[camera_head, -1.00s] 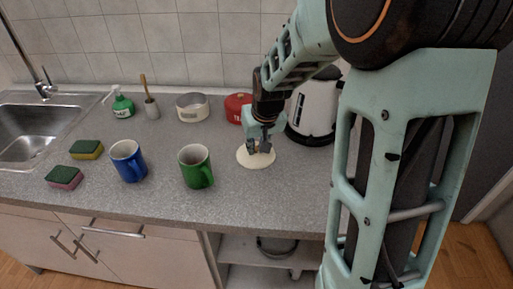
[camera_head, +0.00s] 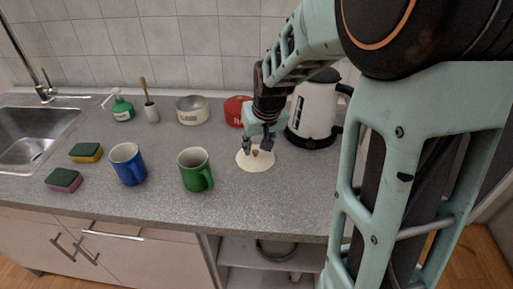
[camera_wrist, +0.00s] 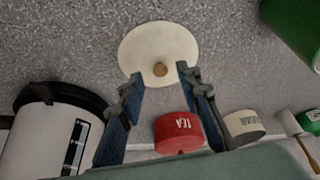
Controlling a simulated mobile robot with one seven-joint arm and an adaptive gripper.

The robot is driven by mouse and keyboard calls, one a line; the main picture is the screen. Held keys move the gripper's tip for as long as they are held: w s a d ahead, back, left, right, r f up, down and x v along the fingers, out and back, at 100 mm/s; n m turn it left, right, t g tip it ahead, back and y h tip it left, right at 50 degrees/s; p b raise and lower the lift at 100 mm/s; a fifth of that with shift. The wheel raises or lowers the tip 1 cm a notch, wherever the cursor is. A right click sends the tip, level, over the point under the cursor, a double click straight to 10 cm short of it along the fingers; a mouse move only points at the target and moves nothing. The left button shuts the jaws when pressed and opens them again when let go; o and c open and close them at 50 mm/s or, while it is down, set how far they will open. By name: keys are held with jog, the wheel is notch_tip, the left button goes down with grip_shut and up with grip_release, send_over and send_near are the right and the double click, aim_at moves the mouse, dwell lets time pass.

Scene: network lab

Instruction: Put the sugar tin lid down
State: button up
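The sugar tin lid (camera_head: 246,161) is a cream disc with a small brown knob. It lies flat, knob up, on the grey counter in front of the kettle. It also shows in the wrist view (camera_wrist: 150,40). My gripper (camera_head: 257,147) is just above the lid. In the wrist view my gripper (camera_wrist: 160,80) is open, its fingers apart with nothing between them, and the knob shows just beyond the tips. The cream sugar tin (camera_head: 193,117) stands open at the back; its label partly shows in the wrist view (camera_wrist: 243,128).
The red tea tin (camera_head: 235,112) and white kettle (camera_head: 312,110) stand behind my gripper. A green mug (camera_head: 194,172) is left of the lid. A blue mug (camera_head: 128,165), sponges (camera_head: 86,152) and a soap bottle (camera_head: 122,108) are farther left. The counter right of the lid is clear.

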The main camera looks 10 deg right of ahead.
jog(key=v, duration=1)
jog(key=shift+p, duration=0.3)
jog(key=shift+f, duration=0.1)
